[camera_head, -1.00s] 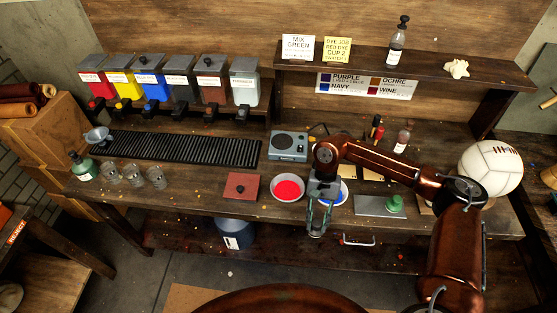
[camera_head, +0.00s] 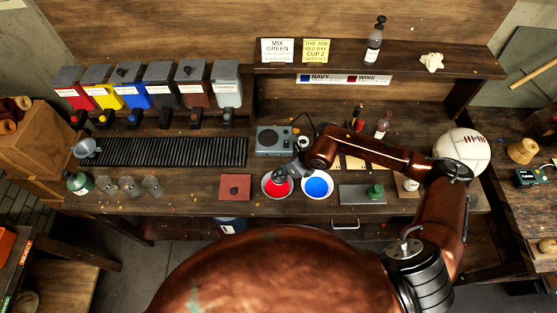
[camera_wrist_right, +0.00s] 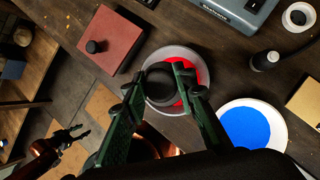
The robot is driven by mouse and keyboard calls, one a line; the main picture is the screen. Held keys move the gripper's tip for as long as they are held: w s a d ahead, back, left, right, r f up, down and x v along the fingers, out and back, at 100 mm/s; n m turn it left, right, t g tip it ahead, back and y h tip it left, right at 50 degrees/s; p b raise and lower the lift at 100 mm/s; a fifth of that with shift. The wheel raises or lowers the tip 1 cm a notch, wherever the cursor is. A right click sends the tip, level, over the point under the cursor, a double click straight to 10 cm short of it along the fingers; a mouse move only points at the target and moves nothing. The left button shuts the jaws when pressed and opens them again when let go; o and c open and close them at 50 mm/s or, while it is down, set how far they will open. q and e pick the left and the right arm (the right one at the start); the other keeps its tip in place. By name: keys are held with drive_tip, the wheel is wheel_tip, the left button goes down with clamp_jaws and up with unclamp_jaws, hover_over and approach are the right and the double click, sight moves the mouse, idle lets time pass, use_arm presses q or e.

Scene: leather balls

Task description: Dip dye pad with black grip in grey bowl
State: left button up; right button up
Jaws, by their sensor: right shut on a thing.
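The dye pad's black grip (camera_wrist_right: 160,88) sits between the fingers of my right gripper (camera_wrist_right: 157,74) in the right wrist view. The gripper is shut on it. In the head view, my right gripper (camera_head: 283,173) is over a pale grey bowl (camera_head: 266,193) of red dye. That bowl (camera_wrist_right: 152,62) surrounds the pad in the wrist view; red shows beside it. The pad's underside is hidden, so I cannot tell its depth in the dye. My left gripper (camera_wrist_right: 70,136) appears open and empty at the wrist view's lower left; it is outside the head view.
A pale bowl of blue dye (camera_head: 317,185) stands just right of the red one. A red slab with a black knob (camera_head: 235,187) lies left. A grey scale (camera_head: 272,140) stands behind.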

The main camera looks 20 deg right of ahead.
drive_tip(key=shift+w+a+r+m, duration=0.15)
drive_tip(key=shift+w+r+m, duration=0.15)
drive_tip(key=shift+m, duration=0.1)
drive_tip(key=shift+f, duration=0.1)
drive_tip(key=shift+f+b, duration=1.05)
drive_tip(key=shift+f, duration=1.15)
wheel_tip(320, 180, down, 5)
drive_tip(key=b, duration=0.4)
use_arm(q)
drive_tip(key=f, duration=0.5)
drive_tip(key=shift+w+f, duration=0.25)
drive_tip(key=shift+f, duration=0.1)
use_arm(e)
drive_tip(key=shift+r, duration=0.15)
drive_tip(key=shift+r+p, duration=1.55)
drive_tip(key=shift+r, duration=1.2)
use_arm(q)
drive_tip(key=shift+w+r, duration=0.15)
drive_tip(key=shift+r, duration=1.6)
use_arm(e)
drive_tip(key=shift+r, duration=0.5)
